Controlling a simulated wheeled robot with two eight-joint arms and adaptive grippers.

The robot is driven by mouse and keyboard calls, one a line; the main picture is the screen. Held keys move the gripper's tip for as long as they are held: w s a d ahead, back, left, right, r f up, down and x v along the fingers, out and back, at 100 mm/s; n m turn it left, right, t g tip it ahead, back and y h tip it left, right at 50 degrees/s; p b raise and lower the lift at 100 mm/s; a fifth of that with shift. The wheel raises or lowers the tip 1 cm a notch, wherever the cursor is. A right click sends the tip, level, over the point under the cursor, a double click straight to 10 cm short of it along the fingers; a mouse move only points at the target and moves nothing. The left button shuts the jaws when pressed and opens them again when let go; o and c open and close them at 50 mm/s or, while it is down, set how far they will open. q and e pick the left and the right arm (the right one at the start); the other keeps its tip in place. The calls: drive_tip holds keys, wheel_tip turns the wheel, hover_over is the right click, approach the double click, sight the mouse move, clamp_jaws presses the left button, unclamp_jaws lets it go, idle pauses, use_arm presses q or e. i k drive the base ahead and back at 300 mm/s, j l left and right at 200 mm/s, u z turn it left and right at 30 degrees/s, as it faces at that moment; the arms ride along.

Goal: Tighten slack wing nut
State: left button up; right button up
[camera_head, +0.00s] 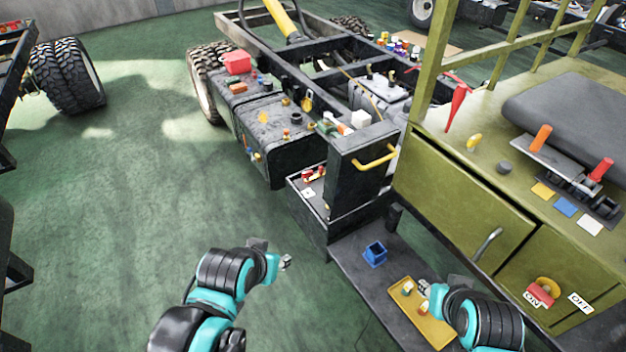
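I cannot identify the slack wing nut with certainty; small brass-yellow fittings sit on the black tank's top (264,118) and side, too small to tell apart. One yellow fitting (307,101) stands upright near the tank's right end. My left gripper (279,255) hangs over the green floor, left of the black step plate, apart from any object; its fingers look spread and empty.
A blue open box (375,254) stands on the black step plate (348,265). A black box with a yellow handle (375,158) rises behind it. The olive cab (455,190) bounds the right, with a red lever (455,107) on top. The floor at left is clear.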

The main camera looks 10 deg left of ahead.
sight(306, 175)
drive_tip(key=i+j, duration=0.35)
drive_tip(key=j, duration=0.2)
drive_tip(key=i+j+u, duration=0.15)
drive_tip(key=i+j, duration=0.2)
drive_tip(key=j, duration=0.2)
drive_tip(key=i+j, duration=0.35)
drive_tip(key=j, duration=0.2)
drive_tip(key=u, duration=0.05)
